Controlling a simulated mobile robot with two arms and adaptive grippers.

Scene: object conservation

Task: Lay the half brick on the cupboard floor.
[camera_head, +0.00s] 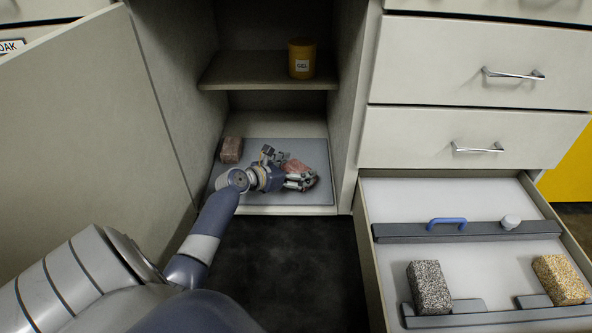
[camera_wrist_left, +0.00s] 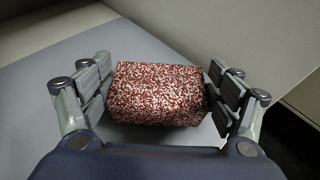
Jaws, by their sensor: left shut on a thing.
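A red-and-white speckled block, the half brick (camera_wrist_left: 160,93), sits between the fingers of my left gripper (camera_wrist_left: 160,95), which is shut on it. In the head view the left gripper (camera_head: 285,168) is inside the cupboard with the half brick (camera_head: 302,168), partly hidden by the fingers. Both are low over the grey mat on the cupboard floor (camera_head: 318,151). I cannot tell whether the brick touches the mat. A second reddish block (camera_head: 232,149) stands at the back left of the cupboard floor. My right gripper is not in view.
A shelf (camera_head: 262,73) with a yellow tub (camera_head: 302,58) is above. The cupboard door (camera_head: 90,120) is open at left. The open drawer (camera_head: 400,200) at right holds a grey block (camera_head: 429,288), a yellow block (camera_head: 560,280) and a blue handle (camera_head: 447,222).

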